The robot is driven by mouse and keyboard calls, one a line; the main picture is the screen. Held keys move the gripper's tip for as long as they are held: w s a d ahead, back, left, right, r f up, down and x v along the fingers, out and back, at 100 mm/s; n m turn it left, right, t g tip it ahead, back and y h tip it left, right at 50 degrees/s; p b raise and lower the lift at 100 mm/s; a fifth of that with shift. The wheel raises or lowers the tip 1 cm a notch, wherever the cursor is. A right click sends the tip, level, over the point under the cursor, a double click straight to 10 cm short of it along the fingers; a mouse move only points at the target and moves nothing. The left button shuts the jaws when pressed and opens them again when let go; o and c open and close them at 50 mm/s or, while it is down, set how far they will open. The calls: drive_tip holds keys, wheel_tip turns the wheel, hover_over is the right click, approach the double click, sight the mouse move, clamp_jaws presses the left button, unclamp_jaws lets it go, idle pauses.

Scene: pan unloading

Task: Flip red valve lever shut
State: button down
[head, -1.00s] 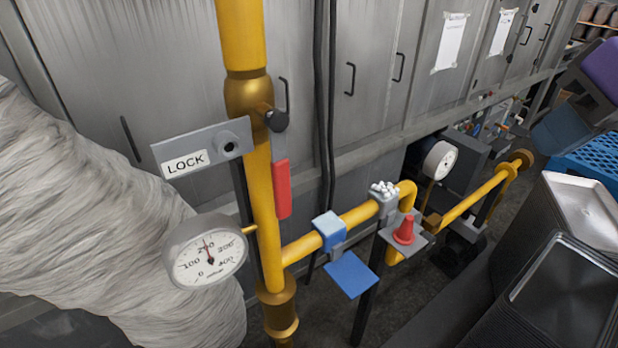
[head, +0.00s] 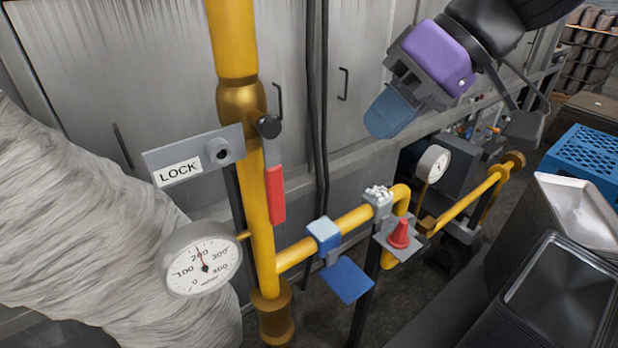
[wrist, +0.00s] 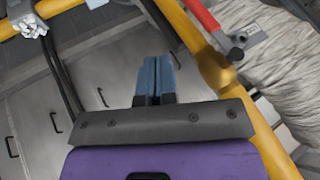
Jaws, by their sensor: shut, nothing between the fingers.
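The red valve lever (head: 274,194) hangs down along the right side of the upright yellow pipe (head: 252,180), below the brass valve body (head: 241,108). In the wrist view the red lever (wrist: 202,15) shows at the top, beside the yellow pipe (wrist: 208,58). My gripper (head: 384,112) is in the upper right of the head view, right of the lever and apart from it. Its blue fingers (wrist: 155,76) are shut together with nothing between them. A grey LOCK plate (head: 195,158) sits left of the valve body.
A round gauge (head: 203,267) stands left of the pipe. Metal trays (head: 565,290) and a blue crate (head: 590,163) are at the right.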

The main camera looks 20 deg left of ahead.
sight(274, 177)
drive_tip(key=s+a+f, duration=0.4)
drive_tip(key=a+f, duration=0.4)
drive_tip(key=shift+s+a, duration=0.15)
drive_tip(key=shift+s, duration=0.15)
idle(0.6)
